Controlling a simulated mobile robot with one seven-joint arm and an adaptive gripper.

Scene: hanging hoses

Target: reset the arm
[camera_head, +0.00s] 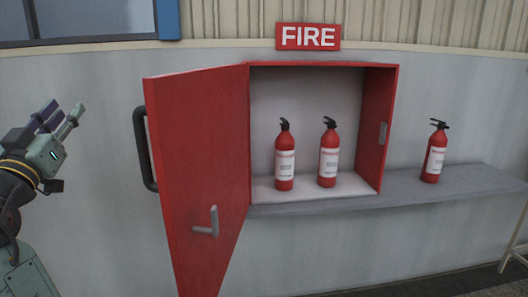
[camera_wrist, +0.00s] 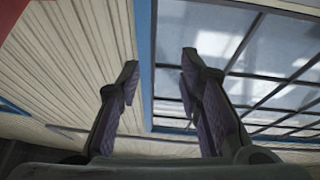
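My gripper (camera_head: 62,118) is raised at the left edge of the head view, apart from the red cabinet and its open door. In the wrist view my gripper (camera_wrist: 160,72) has its two fingers spread apart with nothing between them. Part of my arm shows at the lower left of the head view.
The red cabinet (camera_head: 385,100) stands open, its door (camera_head: 190,150) swung out toward me. Two extinguishers (camera_head: 285,160) (camera_head: 328,155) stand upright inside. A third extinguisher (camera_head: 435,155) stands on the grey ledge (camera_head: 470,182) to the right. A FIRE sign (camera_head: 308,37) hangs above.

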